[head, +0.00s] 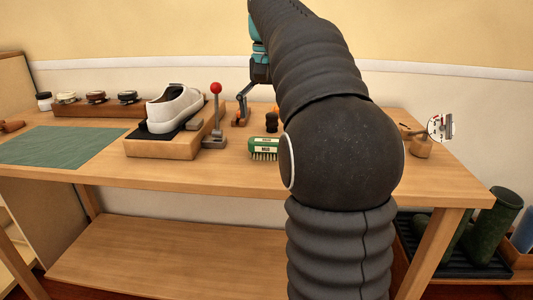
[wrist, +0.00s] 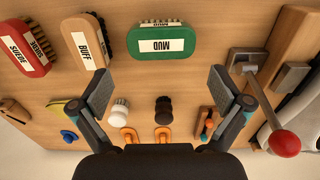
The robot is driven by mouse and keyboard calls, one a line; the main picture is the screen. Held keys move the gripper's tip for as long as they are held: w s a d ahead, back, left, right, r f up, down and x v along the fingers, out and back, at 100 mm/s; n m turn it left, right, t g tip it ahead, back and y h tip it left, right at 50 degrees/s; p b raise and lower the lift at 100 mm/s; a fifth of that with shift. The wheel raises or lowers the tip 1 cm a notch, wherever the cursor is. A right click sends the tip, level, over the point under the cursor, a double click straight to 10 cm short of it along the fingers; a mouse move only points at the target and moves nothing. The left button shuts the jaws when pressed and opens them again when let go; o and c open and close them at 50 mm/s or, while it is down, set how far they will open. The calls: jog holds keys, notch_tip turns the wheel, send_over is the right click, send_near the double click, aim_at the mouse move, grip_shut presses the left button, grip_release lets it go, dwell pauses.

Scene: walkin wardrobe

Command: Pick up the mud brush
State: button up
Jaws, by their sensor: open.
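In the wrist view the mud brush (wrist: 163,58) lies on the bench just past my fingertips, at top centre. In the head view the mud brush (head: 264,143) shows just left of my arm, partly hidden by it. My gripper (wrist: 163,92) is open and empty above the bench, its two fingers spread to either side below the brush in the picture. In the head view one side of my gripper (head: 243,105) shows, the rest hidden behind my arm.
In the wrist view a buff brush (wrist: 86,40) and a red suede brush (wrist: 28,48) lie left of the mud brush. A clamp lever with a red knob (wrist: 284,143) stands right. A white shoe (head: 174,108) sits on a wooden block.

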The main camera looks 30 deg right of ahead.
aim_at(266, 140)
jog(key=shift+s+a+f+b, duration=0.15)
jog(key=shift+f+b, duration=0.3)
jog(key=shift+f, duration=1.25)
jog(key=shift+s+a+f+b, duration=0.15)
jog(key=shift+f+b, duration=0.25)
jog(key=shift+f, duration=1.25)
jog(key=c, duration=1)
jog(key=shift+r, duration=0.5)
jog(key=r, duration=0.2)
jog(key=r+p, duration=0.1)
jog(key=r, duration=0.1)
jog(key=shift+s+d, duration=0.15)
jog(key=shift+d, duration=0.25)
jog(key=s+d+r, duration=0.1)
jog(key=d+r, duration=0.1)
jog(key=d, duration=0.1)
jog(key=s+d+r+p, duration=0.1)
jog(key=s+d+r, duration=0.1)
jog(key=d, duration=0.1)
jog(key=s+d+r+p, duration=0.1)
jog(key=s+d+r, duration=0.1)
jog(key=d, duration=0.1)
jog(key=shift+s+d, duration=0.15)
jog(key=shift+d, duration=0.1)
